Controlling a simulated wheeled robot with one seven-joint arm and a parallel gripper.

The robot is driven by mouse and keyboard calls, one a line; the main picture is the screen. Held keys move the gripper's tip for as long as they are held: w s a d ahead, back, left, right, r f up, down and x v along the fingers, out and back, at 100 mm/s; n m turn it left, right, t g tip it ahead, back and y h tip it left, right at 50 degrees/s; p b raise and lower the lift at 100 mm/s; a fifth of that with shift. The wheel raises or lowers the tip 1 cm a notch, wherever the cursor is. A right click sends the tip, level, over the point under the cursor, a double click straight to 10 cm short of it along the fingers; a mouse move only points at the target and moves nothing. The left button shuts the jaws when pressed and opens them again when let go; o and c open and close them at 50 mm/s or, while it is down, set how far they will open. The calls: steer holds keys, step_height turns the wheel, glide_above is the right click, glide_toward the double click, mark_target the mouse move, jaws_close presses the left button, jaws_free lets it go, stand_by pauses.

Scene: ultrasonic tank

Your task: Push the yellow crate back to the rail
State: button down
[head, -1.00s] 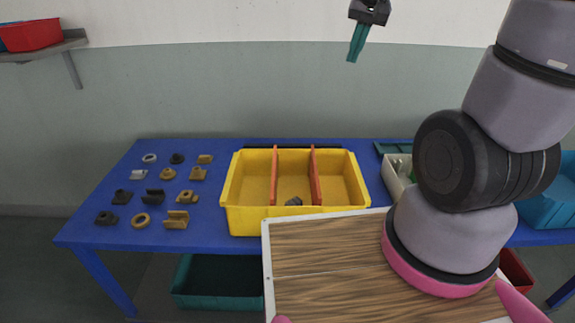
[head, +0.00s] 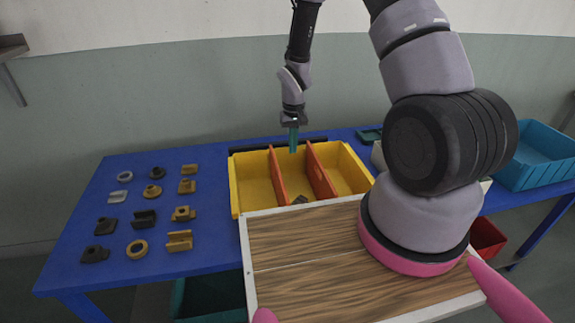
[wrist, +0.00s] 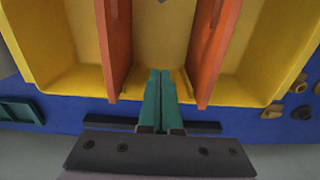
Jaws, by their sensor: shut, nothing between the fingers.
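The yellow crate (head: 234,185) stands on the blue table, with two orange dividers and a small dark part (head: 299,199) in its middle compartment. My wooden top hides its near side. The crate also fills the upper wrist view (wrist: 62,82). The black rail (head: 245,148) lies behind the crate; in the wrist view the rail (wrist: 205,128) shows apart from the crate, with a blue strip between. My gripper (head: 293,150) points down at the crate's far side, shut and empty. In the wrist view its teal fingertips (wrist: 159,74) are between the dividers; contact cannot be told.
Several small brown, black and pale parts (head: 143,218) stand in rows on the table (head: 75,240) left of the crate. A light blue bin (head: 535,155) is at the right, a red bin (head: 487,238) below. A teal bin (head: 205,300) is under the table.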

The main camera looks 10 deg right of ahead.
steer(key=f, duration=0.2)
glide_toward(290, 177)
steer(key=s+f, duration=0.3)
steer(key=s, duration=0.1)
steer(key=shift+f, duration=0.35)
steer(key=w, duration=0.3)
steer(key=shift+d+f, duration=0.1)
steer(key=shift+f, duration=0.25)
steer(key=shift+w, duration=0.6)
steer(key=w, duration=1.7)
steer(key=shift+w+r, duration=0.1)
steer(key=shift+w, duration=0.25)
